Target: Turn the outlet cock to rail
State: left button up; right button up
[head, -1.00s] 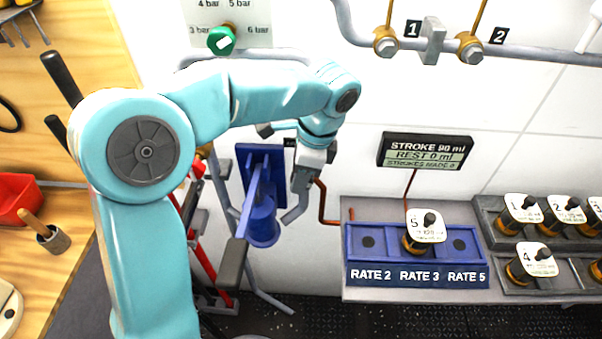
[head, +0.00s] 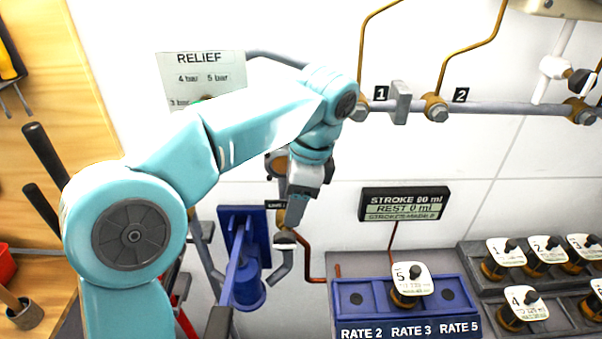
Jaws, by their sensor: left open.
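A small brass fitting with a dark-and-pale end (head: 285,238) sits on the pipe just right of the blue hand pump (head: 250,288), beside a small black label (head: 277,204) that is partly covered. It seems to be the outlet cock, but its lever position is too small and hidden to read. My left gripper (head: 296,214) points down right in front of this fitting and covers part of it. Its jaws are open and seem empty; I cannot tell whether they touch the fitting. My right gripper is out of view.
A blue rate block (head: 360,322) stands on the grey shelf at lower right, below the stroke display (head: 404,204). A pipe rail (head: 500,107) with brass fittings runs along the wall above. The relief panel (head: 197,65) is partly behind my arm.

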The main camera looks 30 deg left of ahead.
pick_arm(q)
jog(key=p+v, duration=0.1)
jog(key=v, duration=0.5)
jog(key=shift+r, duration=0.2)
jog(key=shift+d, duration=0.1)
